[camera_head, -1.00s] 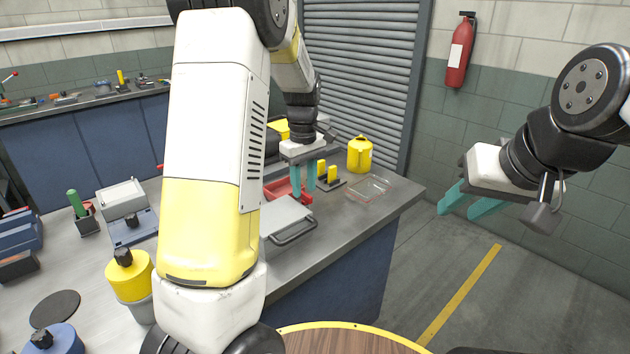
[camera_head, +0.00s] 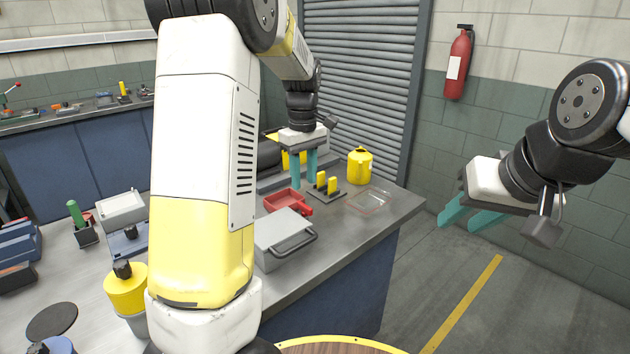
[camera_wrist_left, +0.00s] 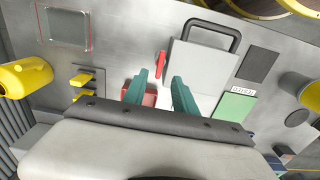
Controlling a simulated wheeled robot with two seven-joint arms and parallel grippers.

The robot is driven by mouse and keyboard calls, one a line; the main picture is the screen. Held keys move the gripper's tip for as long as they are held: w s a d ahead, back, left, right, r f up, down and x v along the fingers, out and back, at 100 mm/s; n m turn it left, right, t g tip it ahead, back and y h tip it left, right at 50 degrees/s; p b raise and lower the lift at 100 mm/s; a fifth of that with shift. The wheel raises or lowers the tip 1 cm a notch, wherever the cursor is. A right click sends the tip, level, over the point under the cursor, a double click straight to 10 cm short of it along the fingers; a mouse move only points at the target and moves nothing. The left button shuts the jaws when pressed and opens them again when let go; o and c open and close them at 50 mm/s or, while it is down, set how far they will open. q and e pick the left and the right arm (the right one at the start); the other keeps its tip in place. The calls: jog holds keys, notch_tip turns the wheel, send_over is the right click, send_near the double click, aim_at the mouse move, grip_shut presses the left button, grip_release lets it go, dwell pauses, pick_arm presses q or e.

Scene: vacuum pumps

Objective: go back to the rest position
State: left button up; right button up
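My left gripper (camera_head: 304,167) is above the far part of the grey workbench (camera_head: 385,213), with its two teal fingers pointing down and apart. In the left wrist view the fingers of this gripper (camera_wrist_left: 160,92) are spread with nothing between them, over a red tray (camera_wrist_left: 150,97). My right gripper (camera_head: 470,214) is at the right, over open floor clear of the bench. Its teal fingers are apart and hold nothing that I can see.
On the bench are the red tray (camera_head: 284,200), a grey case with a handle (camera_head: 283,238), a yellow jug (camera_head: 359,166), a holder with yellow pieces (camera_head: 327,190) and a clear tray (camera_head: 371,201). A fire extinguisher (camera_head: 458,63) hangs on the wall. The floor at right is free.

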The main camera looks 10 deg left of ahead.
pick_arm(q)
jog(key=shift+r, duration=0.15)
jog(key=shift+s+r, duration=0.15)
jog(key=shift+s, duration=0.05)
jog(key=s+r+m+t, duration=0.2)
jog(key=s+m, duration=0.1)
jog(key=s, duration=0.5)
jog(key=s+d+r+m+t+h, duration=0.1)
jog(key=s+r+m+t, duration=0.1)
jog(key=s, duration=0.6)
jog(key=s+d+r+m+t+h, duration=0.1)
jog(key=s+r+m+t, duration=0.1)
jog(key=s+m, duration=0.3)
jog(key=s+r, duration=0.1)
jog(key=s, duration=0.2)
jog(key=shift+r+m, duration=0.4)
jog(key=shift+d, duration=0.1)
pick_arm(e)
jog(key=shift+c, duration=0.2)
